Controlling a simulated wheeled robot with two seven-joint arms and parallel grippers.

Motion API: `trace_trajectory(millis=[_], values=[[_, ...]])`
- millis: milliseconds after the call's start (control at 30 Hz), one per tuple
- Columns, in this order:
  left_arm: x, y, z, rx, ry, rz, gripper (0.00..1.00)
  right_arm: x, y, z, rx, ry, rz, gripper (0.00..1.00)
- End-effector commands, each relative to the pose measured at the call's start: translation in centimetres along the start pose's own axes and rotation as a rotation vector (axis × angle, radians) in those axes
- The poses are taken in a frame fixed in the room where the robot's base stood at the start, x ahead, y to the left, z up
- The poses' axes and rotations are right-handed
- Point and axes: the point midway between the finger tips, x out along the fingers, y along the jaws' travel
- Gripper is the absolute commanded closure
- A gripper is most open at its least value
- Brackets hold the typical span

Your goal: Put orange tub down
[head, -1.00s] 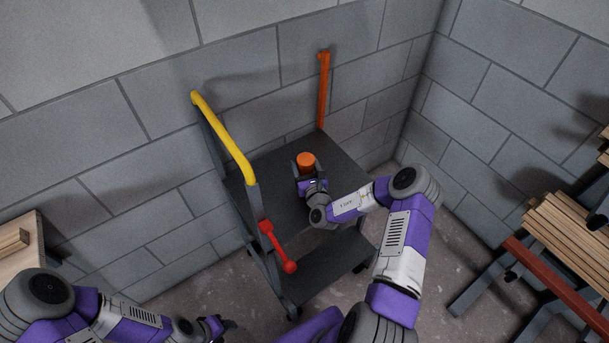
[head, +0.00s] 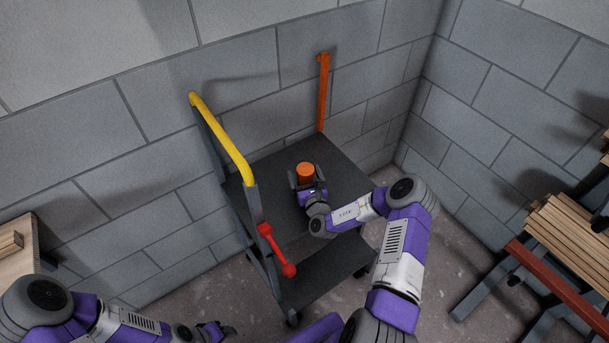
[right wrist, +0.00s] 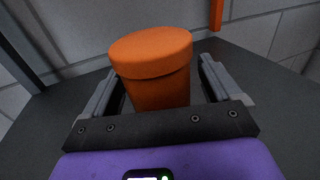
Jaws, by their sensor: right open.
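The orange tub (head: 306,172) is a short cylinder with a wider lid. It stands upright on the dark top platform (head: 345,178) of a grey cart. My right gripper (head: 307,180) is around the tub with its jaws open. In the right wrist view the tub (right wrist: 155,68) sits between the two fingers (right wrist: 160,92), with a gap visible at each side. The tub's base is partly hidden by the gripper body. My left gripper (head: 218,330) is low at the bottom edge, small and partly cut off, away from the cart.
A stack of wooden battens (head: 572,232) lies at the right. The platform around the tub is clear.

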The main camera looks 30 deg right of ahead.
Motion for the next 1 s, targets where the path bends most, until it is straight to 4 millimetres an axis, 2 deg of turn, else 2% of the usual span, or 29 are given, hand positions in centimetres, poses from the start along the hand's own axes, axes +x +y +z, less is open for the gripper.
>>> trace_trajectory(millis=[133,233,500,700,833,1000], values=[[0.0,0.0,0.0,0.0,0.0,0.0,0.52,0.0,0.0,0.4,0.0,-0.001,0.0,0.09],[-0.6,0.2,0.0,0.0,0.0,0.0,0.52,-1.1,0.0,0.4,0.0,0.003,0.001,0.09],[-2.6,1.0,0.1,0.0,0.0,0.0,0.52,-6.9,0.0,0.6,0.001,0.005,0.001,0.09],[-3.5,1.3,0.1,0.0,0.0,0.0,0.52,-10.4,0.0,0.4,0.002,0.003,0.0,0.09],[-3.8,1.4,0.2,0.0,0.0,0.0,0.52,-11.6,0.0,0.4,0.0,0.001,0.0,0.09],[-3.8,1.4,0.2,0.0,0.0,0.0,0.52,-12.1,0.0,0.3,0.0,0.0,0.0,0.09]])
